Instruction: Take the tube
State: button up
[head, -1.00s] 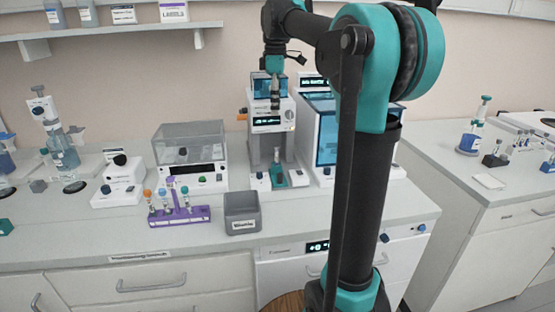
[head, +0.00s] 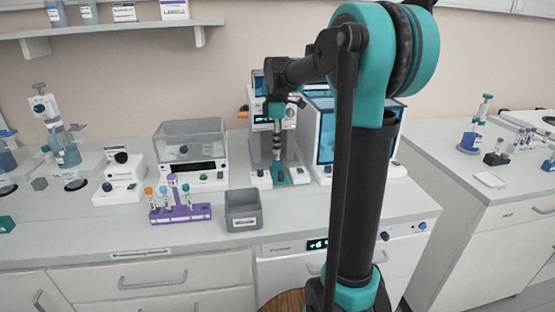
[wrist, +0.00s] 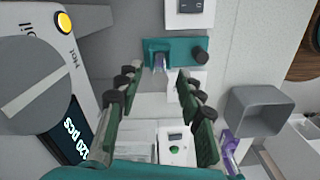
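A teal holder (wrist: 175,50) lies below my gripper in the wrist view, with a dark knob at its right. A small, clear, pale purple tube-like piece (wrist: 160,64) stands at its near edge, between the lines of my fingers. In the head view the teal holder (head: 280,177) is at the foot of the white machine. My gripper (wrist: 157,77) is open, its two fingers apart on either side of the piece; contact cannot be told. In the head view my gripper (head: 278,155) is just above the holder. A purple rack (head: 181,214) holds several capped tubes at the left.
A grey open box (head: 243,210) stands right of the rack. The white machine (head: 258,150) rises close beside my gripper, and a blue-windowed cabinet (head: 325,140) stands to its right. The bench front near the box is clear.

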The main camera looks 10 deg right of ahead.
jog(key=shift+f, duration=1.2)
grip_shut()
jog(key=shift+r, duration=0.1)
notch_tip(320, 180, up, 20)
